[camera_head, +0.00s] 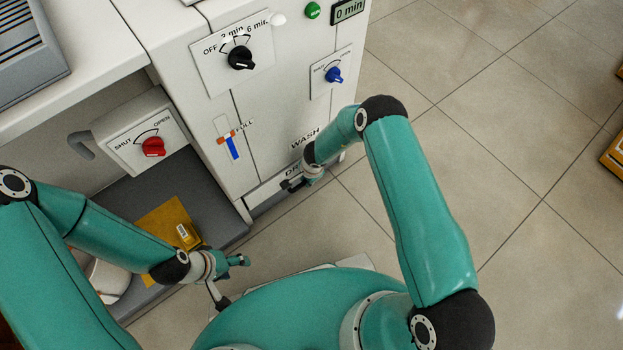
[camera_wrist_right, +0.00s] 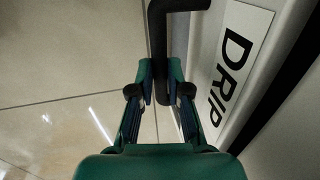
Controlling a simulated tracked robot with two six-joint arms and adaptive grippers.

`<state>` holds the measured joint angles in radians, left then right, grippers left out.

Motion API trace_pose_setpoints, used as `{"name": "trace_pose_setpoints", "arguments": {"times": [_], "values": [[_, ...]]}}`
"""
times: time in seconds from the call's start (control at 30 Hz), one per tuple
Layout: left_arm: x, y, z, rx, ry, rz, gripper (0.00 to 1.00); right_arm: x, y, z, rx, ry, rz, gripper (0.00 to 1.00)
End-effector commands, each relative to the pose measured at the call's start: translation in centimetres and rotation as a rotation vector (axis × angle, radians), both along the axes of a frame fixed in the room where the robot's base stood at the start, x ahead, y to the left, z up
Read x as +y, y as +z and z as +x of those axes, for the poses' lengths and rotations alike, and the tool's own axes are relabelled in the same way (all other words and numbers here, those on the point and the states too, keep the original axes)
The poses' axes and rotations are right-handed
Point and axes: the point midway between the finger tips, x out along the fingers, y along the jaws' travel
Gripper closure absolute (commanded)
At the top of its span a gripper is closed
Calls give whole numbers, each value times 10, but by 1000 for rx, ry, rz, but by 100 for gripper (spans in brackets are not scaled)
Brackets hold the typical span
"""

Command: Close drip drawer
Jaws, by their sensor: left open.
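The drip drawer (camera_head: 268,194) is low on the front of the white machine, its label partly hidden by my right arm in the head view. In the right wrist view its white label plate (camera_wrist_right: 232,70) reads DRIP, and a dark strip runs along its right side. I cannot tell how far out the drawer is. Its black bent handle (camera_wrist_right: 176,6) comes down between the fingers of my right gripper (camera_wrist_right: 160,82), which are close against it on both sides. That gripper also shows in the head view (camera_head: 290,185). My left gripper (camera_head: 240,261) is open and empty, away from the drawer.
The machine front has a black knob (camera_head: 240,58), a blue knob (camera_head: 333,75) and a fill slider (camera_head: 229,142). A red knob (camera_head: 153,147) sits on a box to the left. A yellow item (camera_head: 170,225) lies on the grey surface below. Tiled floor to the right is mostly clear.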

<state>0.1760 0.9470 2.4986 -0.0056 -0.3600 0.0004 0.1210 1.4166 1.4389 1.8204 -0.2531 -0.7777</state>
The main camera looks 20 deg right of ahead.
Motion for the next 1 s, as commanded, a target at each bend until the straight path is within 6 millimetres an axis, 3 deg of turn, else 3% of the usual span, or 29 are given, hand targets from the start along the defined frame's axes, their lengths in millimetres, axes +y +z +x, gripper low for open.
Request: {"name": "trace_pose_setpoints", "arguments": {"times": [0.03, 0.17, 0.57, 0.77, 1.0], "values": [[0, 0, 0, 0, 0, 0, 42, -5, 1, 4, -3, -8, -15, 81], [0, 0, 0, 0, 1, 0, 42, -1, 1, 5, -3, 0, -12, 59], [0, 1, 0, -1, 1, 0, 42, 1, 5, 3, -1, 4, -9, 59], [0, 1, 0, 0, 1, 0, 42, -2, 32, -1, -4, 4, -10, 59], [0, 0, 0, 0, 1, 0, 42, -5, 79, -9, -4, 3, -10, 59]]}}
